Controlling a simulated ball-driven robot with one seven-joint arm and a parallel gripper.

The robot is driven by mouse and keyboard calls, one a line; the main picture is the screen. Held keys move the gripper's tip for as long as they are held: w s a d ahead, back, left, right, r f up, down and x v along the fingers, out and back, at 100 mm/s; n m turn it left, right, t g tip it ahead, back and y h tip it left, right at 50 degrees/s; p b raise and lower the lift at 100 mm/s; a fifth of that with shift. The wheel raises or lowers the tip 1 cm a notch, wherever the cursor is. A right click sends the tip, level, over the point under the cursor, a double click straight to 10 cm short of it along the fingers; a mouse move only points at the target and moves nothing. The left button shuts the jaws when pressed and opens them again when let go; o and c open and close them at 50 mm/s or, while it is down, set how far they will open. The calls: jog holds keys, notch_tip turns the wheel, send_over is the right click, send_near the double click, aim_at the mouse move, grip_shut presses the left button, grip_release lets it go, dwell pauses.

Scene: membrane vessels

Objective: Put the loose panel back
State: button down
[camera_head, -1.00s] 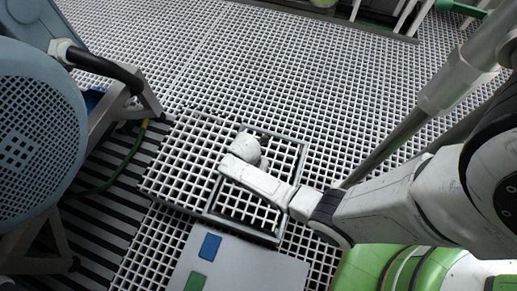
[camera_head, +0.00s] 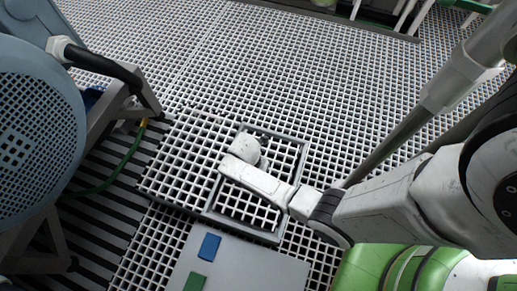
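The loose panel (camera_head: 180,165) looks like a light square-mesh grating piece, tilted relative to the floor pattern, with its right edge along a grey-framed square (camera_head: 292,188). Mesh also shows inside the frame; I cannot tell whether it is at floor level or lower. My gripper (camera_head: 240,158) is over the upper left part of the frame, near the panel's right edge. The wrist and arm hide part of the framed square. The fingertips are hidden, so I cannot tell whether the gripper is open, shut or touching the panel.
A blue-grey machine with a perforated round cover (camera_head: 38,135) stands at left, with a green hose (camera_head: 110,182) by its leg. A light grey plate (camera_head: 240,268) with a blue block (camera_head: 209,246) and a green block (camera_head: 195,282) is in front. Open grating floor (camera_head: 290,70) stretches behind.

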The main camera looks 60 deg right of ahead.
jog(key=shift+f, duration=0.2)
jog(key=c, duration=1)
grip_release()
jog(key=shift+o, duration=0.2)
jog(key=d+p+v, duration=0.1)
jog(key=p+v, duration=0.4)
jog(key=v, duration=0.5)
jog(key=shift+a+r, duration=0.4)
jog(key=shift+a, duration=0.1)
jog(key=s+a+r+m+t, duration=0.2)
jog(key=s+r+m, duration=0.4)
jog(key=r+m, duration=0.35)
jog(key=s+a+r+m+t, duration=0.1)
jog(key=s+r+m, duration=0.4)
jog(key=r+m, duration=0.45)
notch_tip(320, 180, up, 22)
jog(key=m+p, duration=0.1)
jog(key=p, duration=2.1)
jog(key=shift+s+a+f+m+y+p, duration=0.2)
jog(key=shift+s+m+y+p, duration=0.1)
jog(key=shift+y, duration=0.1)
